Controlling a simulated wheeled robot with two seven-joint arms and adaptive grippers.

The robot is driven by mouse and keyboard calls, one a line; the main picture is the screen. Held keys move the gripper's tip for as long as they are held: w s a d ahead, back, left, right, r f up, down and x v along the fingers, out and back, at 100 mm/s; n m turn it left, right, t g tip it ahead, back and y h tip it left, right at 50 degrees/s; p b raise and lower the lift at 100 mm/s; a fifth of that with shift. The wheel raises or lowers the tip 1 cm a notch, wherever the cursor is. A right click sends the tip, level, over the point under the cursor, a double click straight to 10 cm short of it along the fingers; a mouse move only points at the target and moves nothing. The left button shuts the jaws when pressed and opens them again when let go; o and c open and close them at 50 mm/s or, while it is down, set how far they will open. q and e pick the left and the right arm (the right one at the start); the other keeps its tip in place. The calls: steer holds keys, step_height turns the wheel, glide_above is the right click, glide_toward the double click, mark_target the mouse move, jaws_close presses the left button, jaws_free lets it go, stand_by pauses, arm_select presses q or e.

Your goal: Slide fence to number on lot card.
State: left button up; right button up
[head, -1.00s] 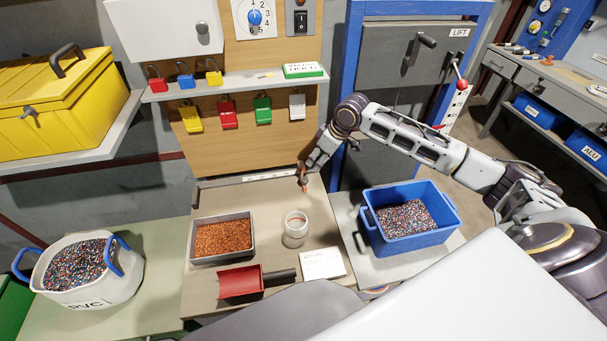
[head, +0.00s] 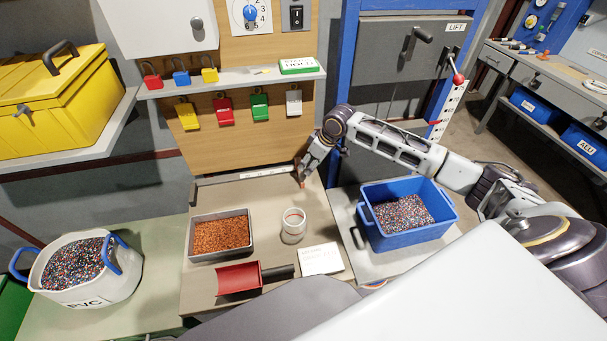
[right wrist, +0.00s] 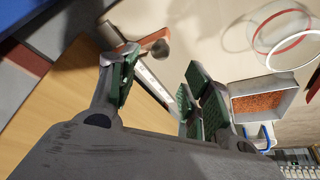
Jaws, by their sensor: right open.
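My right gripper (head: 304,172) points down at the back right corner of the bench board. In the right wrist view its green-padded fingers (right wrist: 158,72) are apart with nothing held between them.
A tray of copper granules (head: 249,239), a clear jar (head: 293,226) and a red scoop (head: 239,279) occupy the board. A blue bin (head: 414,235) stands right, a white PVC tub (head: 103,288) left. A shelf with padlocks (head: 236,80) overhangs the back.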

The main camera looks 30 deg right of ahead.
mark_target(302, 175)
steer(key=shift+x, duration=4.15)
jaws_close()
